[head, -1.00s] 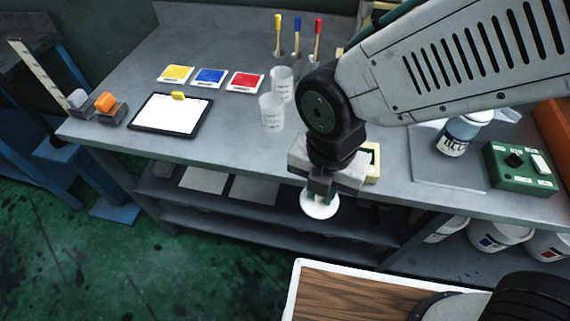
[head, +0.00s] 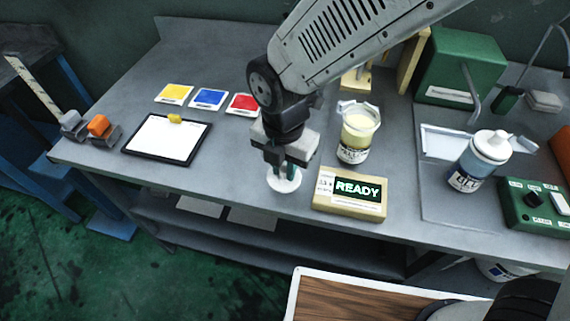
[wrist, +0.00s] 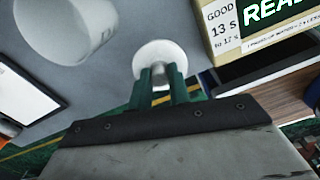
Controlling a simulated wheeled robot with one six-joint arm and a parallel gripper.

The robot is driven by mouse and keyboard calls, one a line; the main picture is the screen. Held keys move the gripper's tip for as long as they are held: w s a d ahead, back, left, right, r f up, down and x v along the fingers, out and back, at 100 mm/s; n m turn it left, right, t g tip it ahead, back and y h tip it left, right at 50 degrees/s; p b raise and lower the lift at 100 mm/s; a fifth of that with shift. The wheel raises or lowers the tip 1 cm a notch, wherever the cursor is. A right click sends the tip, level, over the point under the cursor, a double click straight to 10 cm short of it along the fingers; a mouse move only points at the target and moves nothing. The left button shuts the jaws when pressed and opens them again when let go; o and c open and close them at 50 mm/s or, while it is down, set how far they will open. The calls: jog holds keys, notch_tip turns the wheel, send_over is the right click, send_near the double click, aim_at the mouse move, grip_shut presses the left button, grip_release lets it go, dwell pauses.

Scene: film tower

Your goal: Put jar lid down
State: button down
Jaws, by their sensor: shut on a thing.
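The white round jar lid (head: 284,184) is held by its knob between the green fingers of my gripper (head: 282,168). The lid is over the grey table near its front edge; I cannot tell whether it touches the surface. In the wrist view the lid (wrist: 150,55) lies flat just beyond my gripper (wrist: 160,82), with the knob between the fingertips. A jar (head: 357,140) with pale yellow contents stands open to the right of my gripper.
A READY display box (head: 348,196) stands close right of the lid. A clipboard (head: 167,137) and colour cards (head: 209,98) lie left. A blue-labelled jar (head: 478,163) stands right. Bare table lies between clipboard and lid.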

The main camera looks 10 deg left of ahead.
aim_at(284, 169)
jog(key=shift+f, duration=1.4)
jog(key=c, duration=1.3)
grip_release()
jog(key=shift+f, duration=0.1)
notch_tip(284, 169, up, 12)
jog(key=shift+r, duration=0.15)
jog(key=shift+d, duration=0.1)
